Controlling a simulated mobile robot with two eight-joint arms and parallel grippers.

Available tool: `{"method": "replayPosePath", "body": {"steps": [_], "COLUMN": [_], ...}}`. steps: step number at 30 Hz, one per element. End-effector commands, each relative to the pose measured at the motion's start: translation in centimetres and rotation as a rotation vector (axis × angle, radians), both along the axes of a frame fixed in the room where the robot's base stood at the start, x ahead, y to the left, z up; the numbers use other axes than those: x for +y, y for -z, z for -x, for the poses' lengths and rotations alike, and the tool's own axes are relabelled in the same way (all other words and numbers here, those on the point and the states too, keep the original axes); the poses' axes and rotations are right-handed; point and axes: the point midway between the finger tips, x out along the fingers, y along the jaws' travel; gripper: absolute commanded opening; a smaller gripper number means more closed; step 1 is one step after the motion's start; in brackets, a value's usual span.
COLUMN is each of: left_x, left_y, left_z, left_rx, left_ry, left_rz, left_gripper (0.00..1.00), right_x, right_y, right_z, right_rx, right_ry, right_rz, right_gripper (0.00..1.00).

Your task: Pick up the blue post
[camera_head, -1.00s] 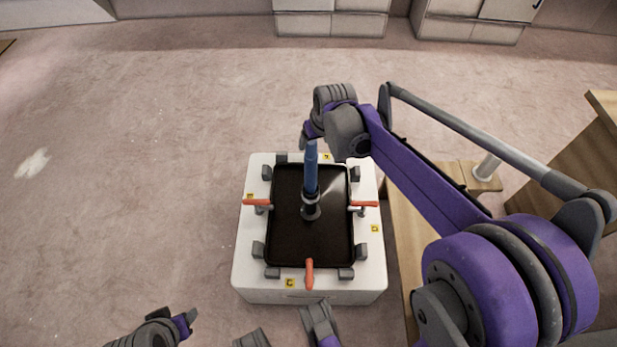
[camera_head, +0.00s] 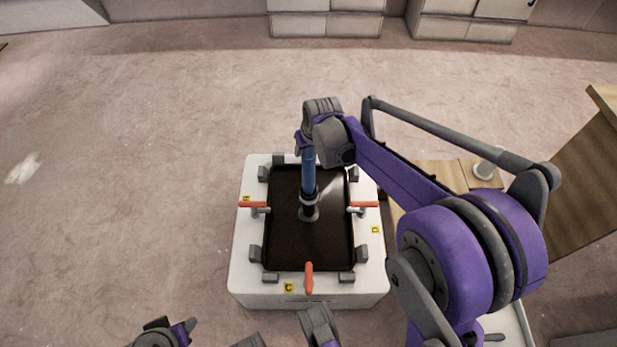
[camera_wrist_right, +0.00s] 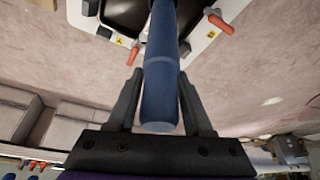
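The blue post (camera_head: 309,180) stands upright on the dark panel (camera_head: 287,235) of the white box, with a dark ring and a grey foot at its base. My right gripper (camera_head: 305,148) is at the post's top in the head view. In the right wrist view the post (camera_wrist_right: 160,95) lies between the two fingers of my right gripper (camera_wrist_right: 159,88), with a small gap visible on each side. The right gripper is open around it. At the bottom left of the head view, my left gripper (camera_head: 185,328) shows partly; its fingers cannot be made out clearly.
The white box (camera_head: 238,270) carries orange-handled clamps (camera_head: 309,278) and grey blocks around the panel. A wooden bench (camera_head: 440,175) with a light cylinder (camera_head: 485,168) stands to the right. White cabinets (camera_head: 325,22) line the back. The floor left of the box is clear.

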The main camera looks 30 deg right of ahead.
Motion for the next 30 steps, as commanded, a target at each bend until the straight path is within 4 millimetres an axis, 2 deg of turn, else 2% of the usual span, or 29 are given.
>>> {"method": "replayPosePath", "body": {"steps": [1, 8, 30], "left_x": [0.0, 0.0, 0.0], "left_y": [0.0, 0.0, 0.0], "left_z": [0.0, 0.0, 0.0], "left_rx": [0.0, 0.0, 0.0], "left_ry": [0.0, 0.0, 0.0], "left_rz": [0.0, 0.0, 0.0], "left_gripper": [0.5, 0.5, 0.5], "right_x": [-0.01, -0.01, -0.02], "right_y": [-0.01, -0.01, -0.01], "right_z": [0.01, 0.01, 0.03], "right_rx": [0.0, 0.0, 0.0], "right_ry": [0.0, 0.0, 0.0], "right_rz": [0.0, 0.0, 0.0], "right_gripper": [0.4, 0.0, 0.0]}}
